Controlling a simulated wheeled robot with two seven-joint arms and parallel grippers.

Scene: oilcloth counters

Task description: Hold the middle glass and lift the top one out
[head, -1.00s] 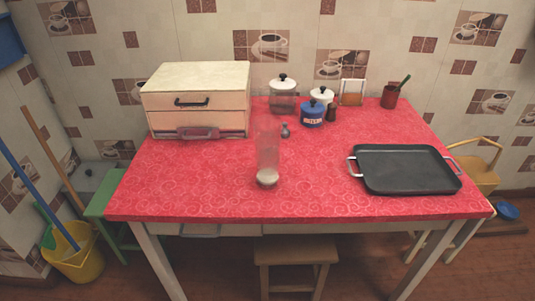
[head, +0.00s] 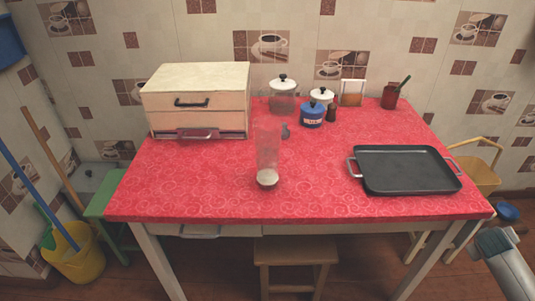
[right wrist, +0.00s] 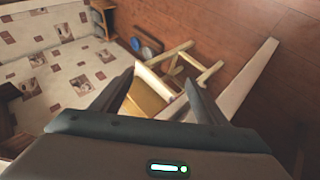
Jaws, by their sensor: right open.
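A stack of clear glasses (head: 268,150) stands upright near the middle of the table in the head view. It is see-through, so I cannot make out the single glasses in it; a pale base (head: 267,180) shows at the bottom. My right arm shows at the lower right of the head view, but its fingers are out of that frame. In the right wrist view my right gripper (right wrist: 160,82) is open and empty, beyond the table's right side and far from the glasses. My left gripper is not in view.
A black griddle tray (head: 408,169) lies right of the glasses. A cream drawer box (head: 197,100) stands at the back left. A blue pot (head: 312,114) and jars stand behind. The red tabletop (head: 210,195) is clear in front. A yellow chair (right wrist: 148,95) stands below my right gripper.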

